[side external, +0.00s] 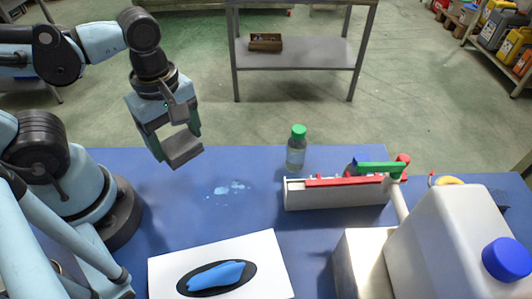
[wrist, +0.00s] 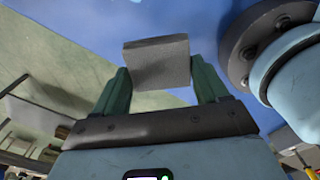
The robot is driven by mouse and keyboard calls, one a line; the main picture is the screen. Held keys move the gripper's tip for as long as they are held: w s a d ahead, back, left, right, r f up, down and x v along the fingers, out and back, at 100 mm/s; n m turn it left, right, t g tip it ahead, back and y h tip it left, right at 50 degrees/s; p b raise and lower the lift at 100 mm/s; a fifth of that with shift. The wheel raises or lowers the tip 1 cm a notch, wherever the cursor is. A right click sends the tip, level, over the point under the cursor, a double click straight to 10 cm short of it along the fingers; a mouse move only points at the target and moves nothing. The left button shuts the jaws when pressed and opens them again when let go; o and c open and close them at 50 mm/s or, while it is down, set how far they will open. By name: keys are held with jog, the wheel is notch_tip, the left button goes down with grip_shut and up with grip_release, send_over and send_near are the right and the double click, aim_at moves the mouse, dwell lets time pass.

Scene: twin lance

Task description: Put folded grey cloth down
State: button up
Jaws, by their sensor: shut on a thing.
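The folded grey cloth (side external: 183,149) is a thick grey block held between the fingers of my gripper (side external: 176,138). In the wrist view the cloth (wrist: 157,63) sits between the two green fingertips of my gripper (wrist: 160,82), which are shut on it. In the side view the cloth hangs at the gripper's lower end, near the far left edge of the blue table (side external: 150,215). It looks raised above the table, but the exact gap cannot be told.
A wet patch (side external: 230,188) marks the table. A green-capped bottle (side external: 296,153) stands near the far edge, left of a white tray (side external: 335,196) with red and green-handled items. A white board (side external: 265,265) bears a blue object (side external: 216,276). A large white jug (side external: 450,240) stands at right.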

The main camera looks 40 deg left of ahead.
jog(key=shift+s+a+f, duration=0.15)
jog(key=shift+a+f, duration=0.4)
jog(key=shift+f, duration=0.8)
jog(key=shift+s+a+f, duration=0.15)
jog(key=shift+a+f, duration=0.45)
jog(key=shift+f, duration=0.7)
jog(key=shift+s+a+f, duration=0.15)
jog(key=shift+a+f, duration=0.4)
jog(key=shift+f, duration=0.8)
jog(key=shift+f, duration=0.1)
jog(key=o, duration=1)
